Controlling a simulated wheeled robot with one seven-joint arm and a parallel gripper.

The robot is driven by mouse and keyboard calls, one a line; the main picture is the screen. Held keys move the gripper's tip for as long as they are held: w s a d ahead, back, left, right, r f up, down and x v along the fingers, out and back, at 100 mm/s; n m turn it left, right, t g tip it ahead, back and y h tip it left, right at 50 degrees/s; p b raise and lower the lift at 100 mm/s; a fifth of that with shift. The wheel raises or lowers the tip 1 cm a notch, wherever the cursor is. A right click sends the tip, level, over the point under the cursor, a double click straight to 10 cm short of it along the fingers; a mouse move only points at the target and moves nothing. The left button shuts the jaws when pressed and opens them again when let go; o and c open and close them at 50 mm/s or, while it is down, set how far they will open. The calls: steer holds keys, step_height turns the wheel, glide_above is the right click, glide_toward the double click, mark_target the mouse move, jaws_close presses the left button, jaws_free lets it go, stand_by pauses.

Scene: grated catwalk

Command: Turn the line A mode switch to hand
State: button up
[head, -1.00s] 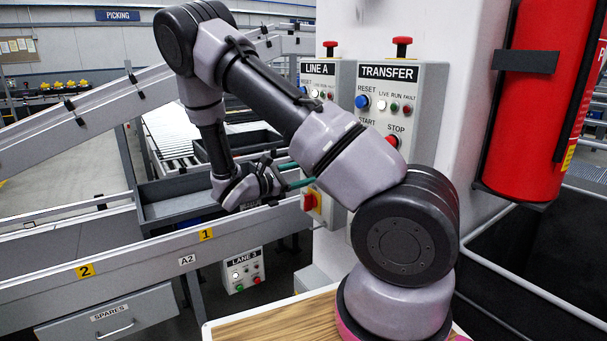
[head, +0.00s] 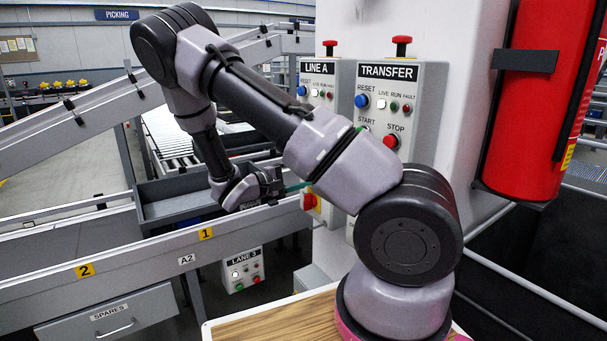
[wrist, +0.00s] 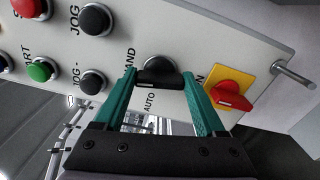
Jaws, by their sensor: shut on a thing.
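The line A mode switch (wrist: 160,74) is a black knob on the light grey panel, seen in the wrist view. The AUTO label and a partly covered label ending in "AND" stand beside it. My gripper (wrist: 158,82) has its two teal fingers on either side of the knob, shut on it. Which label the knob points at I cannot tell. In the head view the LINE A box (head: 318,83) is on the white column, its lower part behind my arm. There my gripper (head: 302,186) reaches that box's lower part, and the knob is hidden.
In the wrist view, a red rotary switch on a yellow plate (wrist: 234,94) is close to one finger. Black JOG buttons (wrist: 95,20) and a green button (wrist: 42,70) are on the other side. The TRANSFER box (head: 428,100) stands right of the LINE A box, near my arm.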

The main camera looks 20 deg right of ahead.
steer(key=shift+m, duration=1.1)
steer(key=o, duration=1.3)
steer(key=shift+a, duration=0.1)
steer(key=a, duration=0.3)
steer(key=s+a, duration=0.1)
steer(key=a, duration=0.3)
steer(key=s+a, duration=0.1)
steer(key=a, duration=0.2)
steer(key=shift+a+f, duration=0.1)
steer(key=shift+a, duration=0.15)
steer(key=shift+s+a, duration=0.1)
